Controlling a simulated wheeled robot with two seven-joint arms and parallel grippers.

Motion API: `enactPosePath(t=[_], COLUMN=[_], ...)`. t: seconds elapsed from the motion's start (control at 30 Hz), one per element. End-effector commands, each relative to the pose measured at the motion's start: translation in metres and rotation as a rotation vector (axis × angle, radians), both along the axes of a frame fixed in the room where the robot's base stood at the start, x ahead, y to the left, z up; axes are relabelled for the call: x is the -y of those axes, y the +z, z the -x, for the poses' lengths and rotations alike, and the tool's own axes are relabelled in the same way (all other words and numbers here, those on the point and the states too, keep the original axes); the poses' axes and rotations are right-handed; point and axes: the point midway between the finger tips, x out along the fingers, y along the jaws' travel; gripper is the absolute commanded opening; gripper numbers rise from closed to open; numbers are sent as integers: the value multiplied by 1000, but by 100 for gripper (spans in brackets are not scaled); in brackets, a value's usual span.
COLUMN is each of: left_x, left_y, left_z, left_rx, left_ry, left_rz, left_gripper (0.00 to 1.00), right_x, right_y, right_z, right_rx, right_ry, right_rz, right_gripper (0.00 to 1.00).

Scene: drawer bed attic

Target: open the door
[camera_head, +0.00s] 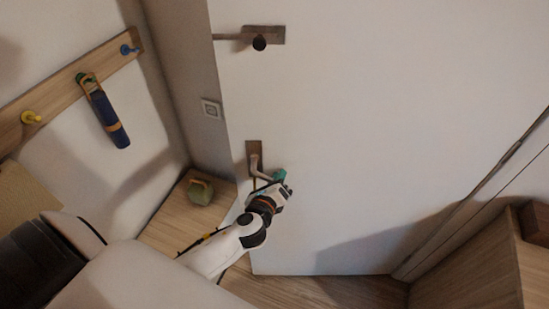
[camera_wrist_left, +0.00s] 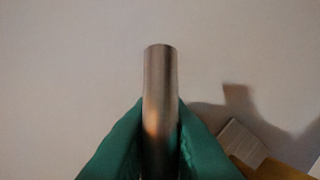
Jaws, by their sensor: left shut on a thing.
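The white door (camera_head: 380,120) fills the middle and right of the head view. Its lower metal lever handle (camera_head: 256,163) sits near the door's left edge, on a dark rectangular plate. My left gripper (camera_head: 277,179) is at the free end of this handle. In the left wrist view, the green fingers (camera_wrist_left: 160,130) are shut on both sides of the metal handle bar (camera_wrist_left: 160,75), whose end sticks out beyond them. The handle slopes downward in the head view. I cannot tell from the frames whether the door is ajar. My right gripper is not in view.
An upper metal fitting with a dark knob (camera_head: 259,43) is on the door. A wall rack (camera_head: 60,90) with coloured pegs holds a blue umbrella (camera_head: 108,118). A green bag-like object (camera_head: 200,191) stands on a wooden surface (camera_head: 170,228) left of the door. Wooden furniture (camera_head: 475,262) stands at right.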

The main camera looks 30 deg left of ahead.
Motion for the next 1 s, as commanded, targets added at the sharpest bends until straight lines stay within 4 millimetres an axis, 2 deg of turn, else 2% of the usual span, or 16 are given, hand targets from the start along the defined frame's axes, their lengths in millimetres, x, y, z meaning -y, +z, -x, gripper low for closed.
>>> enactPosePath(t=[0.03,0.2,0.57,0.6,0.7,1.0], left_x=[12,23,23,23,22,22], left_y=[-7,-4,0,0,0,0], left_z=[14,36,38,38,38,40], left_rx=[-11,-8,-3,-4,-3,-4], left_ry=[12,61,73,74,74,74], left_rz=[14,11,6,5,5,4], left_gripper=[0,0,0,19,36,36], right_x=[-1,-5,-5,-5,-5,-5], right_y=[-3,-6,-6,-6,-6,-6], right_z=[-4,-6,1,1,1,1], right_rx=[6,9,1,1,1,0], right_ry=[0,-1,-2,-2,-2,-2], right_rz=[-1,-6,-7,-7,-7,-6], right_gripper=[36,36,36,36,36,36])
